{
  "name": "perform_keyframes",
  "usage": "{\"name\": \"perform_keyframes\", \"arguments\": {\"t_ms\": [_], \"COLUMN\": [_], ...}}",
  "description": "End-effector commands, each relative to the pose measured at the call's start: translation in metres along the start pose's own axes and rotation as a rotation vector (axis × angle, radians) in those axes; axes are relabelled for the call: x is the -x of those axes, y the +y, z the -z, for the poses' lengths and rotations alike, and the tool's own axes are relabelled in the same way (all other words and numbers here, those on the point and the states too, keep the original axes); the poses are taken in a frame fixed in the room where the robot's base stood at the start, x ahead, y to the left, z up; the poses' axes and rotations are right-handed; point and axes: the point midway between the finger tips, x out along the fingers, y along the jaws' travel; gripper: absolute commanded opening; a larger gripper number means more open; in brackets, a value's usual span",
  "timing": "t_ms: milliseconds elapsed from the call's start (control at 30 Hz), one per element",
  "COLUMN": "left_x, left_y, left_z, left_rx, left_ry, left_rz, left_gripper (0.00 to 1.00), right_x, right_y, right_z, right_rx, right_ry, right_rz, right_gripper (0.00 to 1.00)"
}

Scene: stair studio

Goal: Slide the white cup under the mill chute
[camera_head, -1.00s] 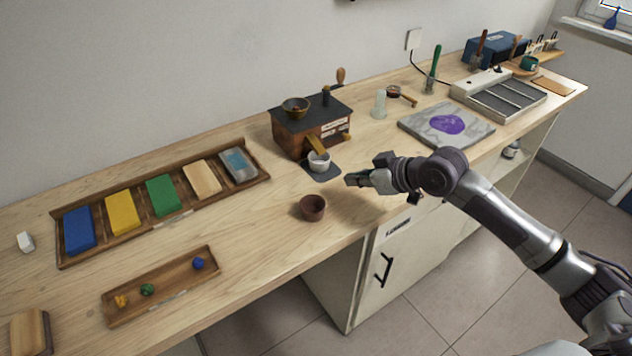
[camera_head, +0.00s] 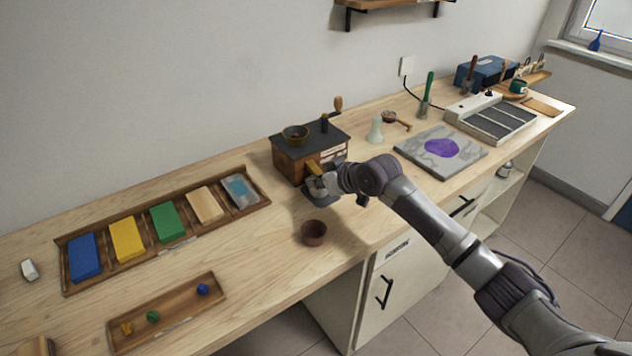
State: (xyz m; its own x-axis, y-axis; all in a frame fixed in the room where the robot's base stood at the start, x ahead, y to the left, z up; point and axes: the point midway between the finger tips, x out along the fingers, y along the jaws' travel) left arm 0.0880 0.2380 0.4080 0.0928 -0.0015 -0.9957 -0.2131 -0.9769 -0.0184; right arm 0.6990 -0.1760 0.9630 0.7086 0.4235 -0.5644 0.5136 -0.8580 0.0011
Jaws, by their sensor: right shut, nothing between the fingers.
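The wooden mill (camera_head: 297,165) stands against the wall with its yellow-brown chute (camera_head: 314,169) at the front. My right gripper (camera_head: 321,185) is shut at the front of the mill, just below the chute and over the small dark mat (camera_head: 318,199). The white cup is largely or fully hidden by my gripper, so I cannot tell whether the fingers touch it. My left gripper is not in view.
A brown cup (camera_head: 313,233) stands on the bench in front of the mat. A tray of coloured blocks (camera_head: 262,187) lies to the left, and a grey slab (camera_head: 455,163) to the right. The bench is clear between brown cup and block tray.

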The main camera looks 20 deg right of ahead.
Motion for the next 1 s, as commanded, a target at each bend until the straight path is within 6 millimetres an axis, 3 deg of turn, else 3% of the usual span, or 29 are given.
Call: {"name": "perform_keyframes", "arguments": {"t_ms": [433,667,867,1000], "left_x": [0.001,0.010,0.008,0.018], "left_y": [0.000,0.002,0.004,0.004], "left_z": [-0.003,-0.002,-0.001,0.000], "left_rx": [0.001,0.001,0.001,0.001], "left_ry": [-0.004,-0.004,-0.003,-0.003], "left_rz": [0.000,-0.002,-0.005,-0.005], "left_gripper": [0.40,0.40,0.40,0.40], "right_x": [-0.005,0.006,0.005,0.010], "right_y": [0.001,0.001,0.001,0.001], "right_z": [-0.013,-0.021,-0.021,-0.013], "right_rx": [-0.002,-0.003,-0.003,-0.002], "right_ry": [-0.010,-0.014,-0.013,-0.012], "right_rz": [0.000,-0.001,-0.001,-0.001], "right_gripper": [0.00,0.00,0.00,0.00]}}
